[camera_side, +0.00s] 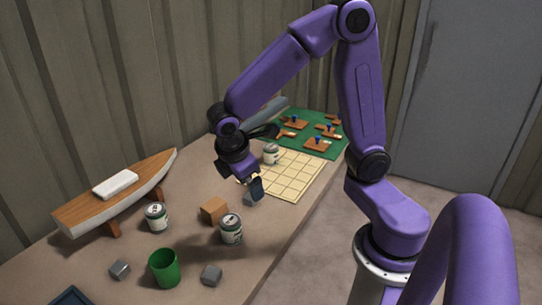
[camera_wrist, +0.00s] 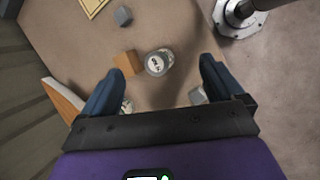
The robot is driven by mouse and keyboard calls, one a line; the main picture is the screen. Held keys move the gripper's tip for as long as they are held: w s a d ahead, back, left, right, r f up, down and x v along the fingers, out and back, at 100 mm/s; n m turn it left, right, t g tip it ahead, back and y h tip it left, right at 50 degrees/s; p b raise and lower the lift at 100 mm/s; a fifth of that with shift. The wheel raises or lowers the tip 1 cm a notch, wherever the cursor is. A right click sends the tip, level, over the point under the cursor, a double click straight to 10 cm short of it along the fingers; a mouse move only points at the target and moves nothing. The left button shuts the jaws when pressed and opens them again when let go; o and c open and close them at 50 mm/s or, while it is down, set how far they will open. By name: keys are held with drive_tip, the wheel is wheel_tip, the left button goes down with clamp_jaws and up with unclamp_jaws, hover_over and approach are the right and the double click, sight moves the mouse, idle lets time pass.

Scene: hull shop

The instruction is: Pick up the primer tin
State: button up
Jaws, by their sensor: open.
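I cannot read which is the primer tin. My gripper (camera_side: 250,184) is open and empty, above the table near the mat's front edge. In the wrist view, the tin beside the block (camera_wrist: 158,63) shows its lid between my fingertips (camera_wrist: 160,66), apart from them and lower down. Another tin (camera_wrist: 127,106) is mostly hidden by the left finger.
The wooden block (camera_side: 213,210) is close beside the nearest tin. Grey cubes (camera_side: 120,269) (camera_side: 211,275), a green cup (camera_side: 164,268) and a boat model (camera_side: 115,200) stand around. A green mat (camera_side: 300,150) with wooden pieces lies at the back.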

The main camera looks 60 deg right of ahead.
drive_tip(key=w+d+f+h, duration=0.2)
drive_tip(key=w+d, duration=0.2)
drive_tip(key=w, duration=0.3)
drive_tip(key=n+g+h, duration=0.2)
drive_tip(key=g+h, duration=0.2)
drive_tip(key=h, duration=0.3)
approach(268, 149)
drive_tip(key=x, duration=0.8)
drive_tip(key=shift+s+d, duration=0.1)
drive_tip(key=shift+d, duration=0.2)
drive_tip(key=shift+w+f+x, duration=0.1)
drive_tip(key=shift+x, duration=0.85)
drive_tip(key=shift+w+f+x, duration=0.1)
drive_tip(key=shift+w+x, duration=0.05)
drive_tip(key=shift+x, duration=0.8)
drive_tip(key=shift+w+f+x, duration=0.1)
drive_tip(key=shift+f+x, duration=0.05)
drive_tip(key=shift+x, duration=0.75)
drive_tip(key=c, duration=1.3)
drive_tip(key=shift+o, duration=0.2)
